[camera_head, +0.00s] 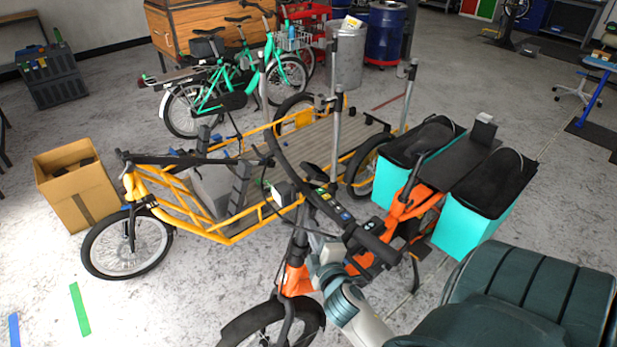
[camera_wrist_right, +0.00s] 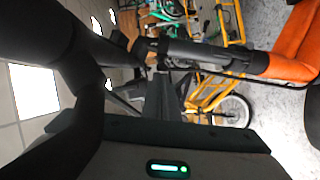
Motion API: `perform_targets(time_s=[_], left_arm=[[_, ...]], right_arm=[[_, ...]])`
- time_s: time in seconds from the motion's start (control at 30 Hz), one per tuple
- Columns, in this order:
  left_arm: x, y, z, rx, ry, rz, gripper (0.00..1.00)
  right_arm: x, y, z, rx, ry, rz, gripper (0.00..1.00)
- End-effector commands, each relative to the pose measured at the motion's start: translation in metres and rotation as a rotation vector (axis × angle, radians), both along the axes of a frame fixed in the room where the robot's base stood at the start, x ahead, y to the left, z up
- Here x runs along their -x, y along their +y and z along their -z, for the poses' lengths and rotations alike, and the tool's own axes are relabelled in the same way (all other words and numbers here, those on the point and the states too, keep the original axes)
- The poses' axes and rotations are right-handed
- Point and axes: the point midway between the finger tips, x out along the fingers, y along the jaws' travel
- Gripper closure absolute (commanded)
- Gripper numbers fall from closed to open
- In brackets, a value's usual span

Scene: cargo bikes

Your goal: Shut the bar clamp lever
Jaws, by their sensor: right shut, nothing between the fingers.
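The orange cargo bike (camera_head: 295,279) stands in front of me, with its black handlebar (camera_head: 375,243) and a small control panel on the bar. My right gripper (camera_head: 325,248) is at the steering column just below the handlebar, coming in from the lower right. In the right wrist view its shut fingers (camera_wrist_right: 160,95) point at the dark grey stem (camera_wrist_right: 205,54), which joins the orange frame (camera_wrist_right: 290,50). Nothing shows between the fingers. The bar clamp lever cannot be clearly told from the dark parts around the stem, and I cannot tell whether the fingers touch it. My left gripper is out of view.
A yellow cargo bike (camera_head: 215,228) with a flat bed stands close behind the orange one. Turquoise panniers (camera_head: 468,228) hang at the orange bike's rear. A cardboard box (camera_head: 78,195) is at the left. The floor at the lower left is mostly clear.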

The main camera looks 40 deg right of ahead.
Motion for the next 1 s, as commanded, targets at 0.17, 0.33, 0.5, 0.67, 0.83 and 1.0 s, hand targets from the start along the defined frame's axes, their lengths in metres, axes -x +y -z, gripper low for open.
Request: perform_targets(time_s=[0.17, 0.33, 0.5, 0.67, 0.83, 1.0], left_arm=[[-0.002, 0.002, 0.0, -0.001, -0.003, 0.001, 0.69], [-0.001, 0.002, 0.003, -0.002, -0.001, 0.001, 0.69], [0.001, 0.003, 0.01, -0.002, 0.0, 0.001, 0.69], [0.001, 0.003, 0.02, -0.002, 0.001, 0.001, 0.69], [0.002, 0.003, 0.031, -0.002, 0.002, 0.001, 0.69], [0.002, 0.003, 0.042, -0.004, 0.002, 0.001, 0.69]], right_arm=[[0.0, 0.0, 0.0, 0.0, 0.0, 0.0, 1.0], [0.007, 0.004, 0.001, 0.0, 0.001, 0.0, 1.0], [0.023, 0.012, 0.0, 0.0, 0.002, 0.0, 1.0], [0.048, 0.025, -0.003, -0.002, 0.002, 0.001, 1.0], [0.078, 0.04, -0.007, -0.001, 0.002, 0.001, 1.0], [0.107, 0.056, -0.012, -0.002, 0.002, 0.001, 1.0]])
